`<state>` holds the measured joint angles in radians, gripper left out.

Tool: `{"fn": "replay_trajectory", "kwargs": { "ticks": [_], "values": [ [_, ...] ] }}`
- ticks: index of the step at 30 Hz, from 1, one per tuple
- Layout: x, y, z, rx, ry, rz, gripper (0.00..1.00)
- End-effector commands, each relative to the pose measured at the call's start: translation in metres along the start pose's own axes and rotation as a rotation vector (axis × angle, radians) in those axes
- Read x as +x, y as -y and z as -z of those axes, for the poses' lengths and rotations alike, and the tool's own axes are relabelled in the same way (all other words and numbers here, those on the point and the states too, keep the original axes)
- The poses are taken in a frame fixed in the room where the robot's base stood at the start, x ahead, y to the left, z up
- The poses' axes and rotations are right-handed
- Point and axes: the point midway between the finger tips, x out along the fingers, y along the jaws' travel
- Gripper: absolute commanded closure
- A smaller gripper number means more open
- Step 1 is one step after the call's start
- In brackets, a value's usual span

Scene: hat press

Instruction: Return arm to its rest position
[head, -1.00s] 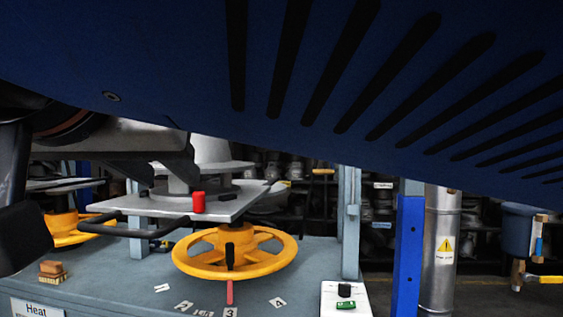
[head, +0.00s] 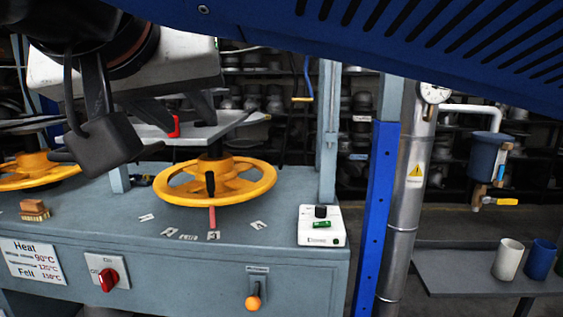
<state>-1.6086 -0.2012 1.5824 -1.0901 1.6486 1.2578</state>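My gripper (head: 192,127) is at the upper left of the head view, below its pale body. Its two dark fingers look spread, with a gap between them and nothing visible held. It hangs in front of the press's grey plate (head: 240,122), apart from it as far as I can tell. A red handle (head: 174,126) on the press shows just behind the fingers. The yellow handwheel (head: 262,186) with its black knob is below the gripper. My blue arm link crosses the top of the view, and a black part of my wrist hides some of the press's left side.
The grey bench holds a brush (head: 35,210), number tags and a white control box (head: 320,226). A red knob (head: 109,280) and an orange-tipped lever (head: 253,302) are on its front. A blue post (head: 376,210), pipe (head: 409,200) and side shelf with cups (head: 508,260) stand right.

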Motion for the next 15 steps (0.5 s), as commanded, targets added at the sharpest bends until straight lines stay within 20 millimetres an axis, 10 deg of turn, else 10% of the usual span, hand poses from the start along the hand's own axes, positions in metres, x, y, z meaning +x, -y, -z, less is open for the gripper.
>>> {"fn": "replay_trajectory", "kwargs": {
  "ticks": [15],
  "values": [
    [0.123, -0.117, -0.066, -0.143, 0.255, -0.094, 0.65]
  ]
}}
